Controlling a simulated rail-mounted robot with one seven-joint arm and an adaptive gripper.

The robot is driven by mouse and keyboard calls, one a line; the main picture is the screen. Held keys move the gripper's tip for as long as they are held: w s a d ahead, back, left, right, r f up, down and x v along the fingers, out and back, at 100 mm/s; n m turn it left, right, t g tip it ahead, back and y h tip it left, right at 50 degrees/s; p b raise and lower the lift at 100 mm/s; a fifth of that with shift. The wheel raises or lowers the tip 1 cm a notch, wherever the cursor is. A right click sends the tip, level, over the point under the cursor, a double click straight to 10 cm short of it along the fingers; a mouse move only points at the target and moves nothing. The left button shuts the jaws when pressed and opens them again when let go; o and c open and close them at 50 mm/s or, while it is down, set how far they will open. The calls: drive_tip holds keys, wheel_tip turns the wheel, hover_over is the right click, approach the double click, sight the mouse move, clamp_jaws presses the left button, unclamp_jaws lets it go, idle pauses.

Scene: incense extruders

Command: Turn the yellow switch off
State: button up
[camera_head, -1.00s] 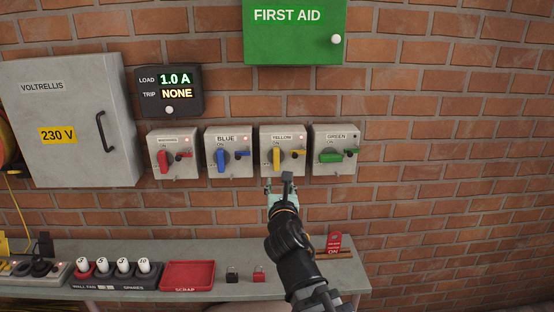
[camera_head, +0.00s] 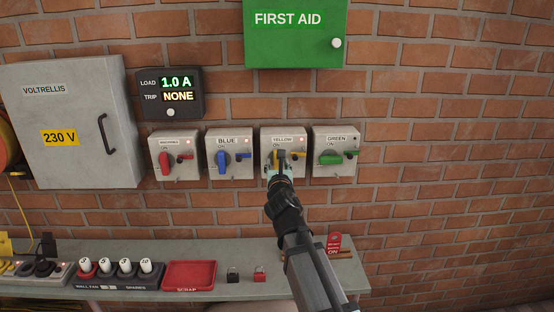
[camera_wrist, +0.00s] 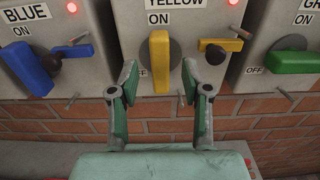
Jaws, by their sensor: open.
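The yellow switch (camera_head: 276,158) is on a grey wall box labelled YELLOW. In the wrist view its yellow handle (camera_wrist: 160,60) stands upright under the word ON, and a red light glows at the box's upper right. A small yellow side lever (camera_wrist: 222,45) with a dark knob sits to the right. My gripper (camera_wrist: 160,80) is open, with one finger to each side of the handle's lower part in the picture; I cannot tell whether either touches it. In the head view my gripper (camera_head: 279,170) covers the lower part of this box.
The blue switch (camera_head: 221,160) is left, handle near upright, light lit. The green switch (camera_head: 331,158) is right, handle level. A red-handled switch (camera_head: 165,162) is far left. Below is a bench with a red tray (camera_head: 189,275).

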sight(277, 161)
drive_tip(key=w, duration=0.3)
drive_tip(key=shift+w+a, duration=0.25)
drive_tip(key=shift+c, duration=0.4)
clamp_jaws()
